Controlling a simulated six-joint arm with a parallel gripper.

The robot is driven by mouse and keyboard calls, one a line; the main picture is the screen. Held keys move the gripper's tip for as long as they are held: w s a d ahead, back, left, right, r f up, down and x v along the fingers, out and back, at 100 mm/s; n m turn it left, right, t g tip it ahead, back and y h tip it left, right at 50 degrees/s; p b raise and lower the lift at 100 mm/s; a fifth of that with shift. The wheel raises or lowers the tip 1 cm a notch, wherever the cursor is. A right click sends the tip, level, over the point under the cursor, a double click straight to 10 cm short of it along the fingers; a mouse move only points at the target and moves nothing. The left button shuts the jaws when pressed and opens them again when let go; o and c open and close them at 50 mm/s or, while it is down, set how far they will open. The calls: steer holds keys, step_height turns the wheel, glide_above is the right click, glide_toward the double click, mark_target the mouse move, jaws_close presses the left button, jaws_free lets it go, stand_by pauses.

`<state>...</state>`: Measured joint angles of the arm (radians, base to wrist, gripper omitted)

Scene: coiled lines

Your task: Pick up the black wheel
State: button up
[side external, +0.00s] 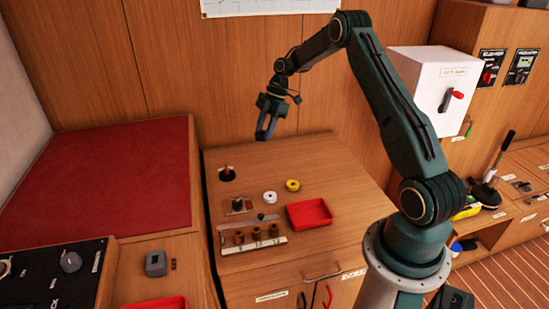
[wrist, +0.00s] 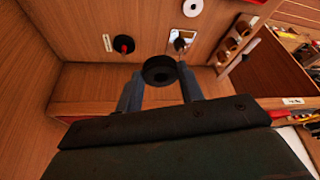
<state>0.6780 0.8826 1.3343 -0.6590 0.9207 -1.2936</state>
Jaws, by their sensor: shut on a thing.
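My gripper (side external: 265,134) is raised above the wooden counter in the side view, fingers pointing down. In the wrist view its two blue-grey fingers (wrist: 159,82) are shut on the black wheel (wrist: 160,62), a dark, thick disc with a round centre. The wheel sits at the fingertips, in front of the counter in that view. I cannot make out the wheel clearly in the side view.
The counter holds a black disc with a red peg (side external: 227,173), a white ring (side external: 269,197), a yellow ring (side external: 292,185), a metal plate with a dark knob (side external: 238,206), a red tray (side external: 310,214) and a rack of brown cups (side external: 253,240). A wooden wall stands behind.

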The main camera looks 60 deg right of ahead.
steer(key=shift+r, duration=0.35)
steer(key=shift+w+f, duration=0.1)
stand_by(0.4)
steer(key=shift+w+a+f+m+t, duration=0.25)
steer(key=shift+w+f+m+t, duration=0.1)
steer(key=shift+w+m, duration=0.2)
steer(key=w+a+f+m+h, duration=0.2)
steer(key=w+f+m+h, duration=0.1)
steer(key=w+m, duration=0.3)
steer(key=w+a+f+m+t+h, duration=0.1)
steer(key=w+a+f+m+h, duration=0.2)
steer(key=m, duration=0.7)
steer(key=shift+w+f+m, duration=0.35)
steer(key=shift+w+f, duration=1)
steer(key=shift+w, duration=0.05)
steer(key=shift+t, duration=0.25)
steer(key=shift+f, duration=0.2)
steer(key=shift+f, duration=2.1)
steer(key=shift+f, duration=1.4)
